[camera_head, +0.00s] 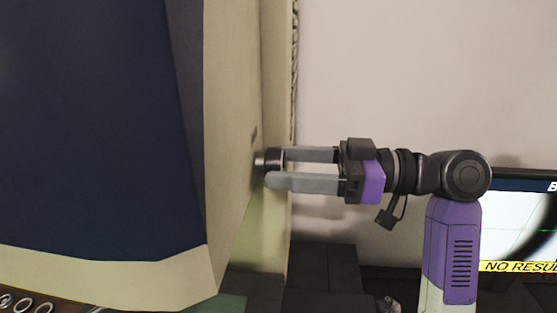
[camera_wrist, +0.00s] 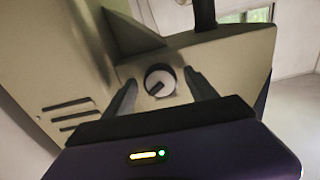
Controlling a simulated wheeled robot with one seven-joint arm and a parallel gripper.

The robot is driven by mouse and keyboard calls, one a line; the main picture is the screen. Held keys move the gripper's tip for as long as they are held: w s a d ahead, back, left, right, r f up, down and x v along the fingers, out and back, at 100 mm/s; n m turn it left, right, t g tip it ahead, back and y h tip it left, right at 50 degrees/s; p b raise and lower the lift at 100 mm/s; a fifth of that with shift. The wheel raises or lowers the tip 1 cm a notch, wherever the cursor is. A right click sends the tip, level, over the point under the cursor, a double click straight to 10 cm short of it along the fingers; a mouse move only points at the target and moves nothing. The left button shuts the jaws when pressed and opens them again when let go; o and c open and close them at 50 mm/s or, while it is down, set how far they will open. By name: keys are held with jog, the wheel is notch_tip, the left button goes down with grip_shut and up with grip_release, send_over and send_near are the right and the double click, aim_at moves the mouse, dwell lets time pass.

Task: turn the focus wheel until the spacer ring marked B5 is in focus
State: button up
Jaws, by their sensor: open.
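My gripper (camera_head: 268,170) points left at the side of a large cream and dark-blue machine (camera_head: 233,150). Its two grey fingers are apart. The focus wheel (camera_head: 260,161), a small dark and metallic knob on a short shaft, sticks out of the machine's side by the fingertips. The spacer ring marked B5 cannot be made out in either view.
A screen (camera_head: 520,225) at the right edge shows a yellow strip (camera_head: 518,266) reading "NO RESUL", cut off and partly behind a dark curved shape. Several rings (camera_head: 24,305) lie at the bottom left. A pale wall (camera_head: 400,70) stands behind my arm.

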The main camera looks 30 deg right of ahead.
jog(key=shift+x, duration=0.8)
jog(key=c, duration=1.4)
jog(key=shift+m+p, duration=0.3)
jog(key=shift+p, duration=0.05)
jog(key=m+p, duration=0.3)
jog(key=shift+r+m, duration=0.2)
jog(key=shift+m, duration=0.2)
jog(key=shift+f+m+p, duration=0.1)
jog(key=shift+m+p, duration=0.9)
jog(key=shift+m, duration=0.3)
